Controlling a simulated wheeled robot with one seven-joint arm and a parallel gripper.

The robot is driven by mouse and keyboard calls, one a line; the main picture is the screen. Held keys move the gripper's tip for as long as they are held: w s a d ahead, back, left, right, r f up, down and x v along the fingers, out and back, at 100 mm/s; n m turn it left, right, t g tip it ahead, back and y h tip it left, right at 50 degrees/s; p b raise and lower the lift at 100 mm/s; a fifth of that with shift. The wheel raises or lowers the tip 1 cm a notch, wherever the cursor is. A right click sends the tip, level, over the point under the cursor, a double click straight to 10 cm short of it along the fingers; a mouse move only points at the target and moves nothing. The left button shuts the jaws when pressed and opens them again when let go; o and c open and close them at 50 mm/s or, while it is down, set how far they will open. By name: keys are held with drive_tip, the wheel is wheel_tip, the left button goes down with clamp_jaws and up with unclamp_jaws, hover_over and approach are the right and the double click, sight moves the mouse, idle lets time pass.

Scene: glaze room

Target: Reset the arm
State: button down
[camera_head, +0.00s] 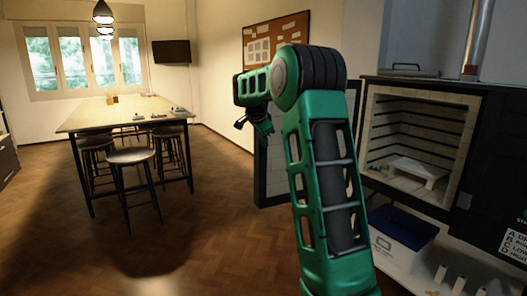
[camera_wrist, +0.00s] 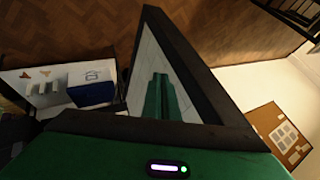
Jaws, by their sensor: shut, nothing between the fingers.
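My gripper (camera_wrist: 160,78) shows in the wrist view as two green fingers side by side, closed together with nothing between them. Behind the fingers is a pale panel with a thick dark frame (camera_wrist: 190,62). I cannot tell how close they are to it. In the head view my green arm rises from the bottom, bends at a dark joint and points left. Its far end hangs in the air in front of the room; the fingertips are not clear there.
An open kiln (camera_head: 420,135) with a small white shelf inside stands at the right. A blue-and-white box (camera_head: 400,232) sits below it. A long table (camera_head: 115,112) with stools (camera_head: 133,157) is at the back left. The wooden floor (camera_head: 220,225) between is clear.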

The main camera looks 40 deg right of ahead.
drive_tip(key=shift+v, duration=1.85)
drive_tip(key=s+a+f+n+g+y, duration=0.1)
drive_tip(key=s+a+f+n, duration=0.3)
drive_tip(key=s+a, duration=0.4)
drive_tip(key=s+a+f+n+g+y, duration=0.1)
drive_tip(key=s+a+f+n+y, duration=0.2)
drive_tip(key=s, duration=1.9)
drive_tip(key=s+a+f+n+g+y, duration=0.2)
drive_tip(key=s+a+f+n, duration=0.4)
drive_tip(key=s+a, duration=0.8)
wheel_tip(320, 180, down, 3)
drive_tip(key=shift+s+f+n, duration=0.1)
drive_tip(key=shift+s+n, duration=0.3)
drive_tip(key=shift+s, duration=0.1)
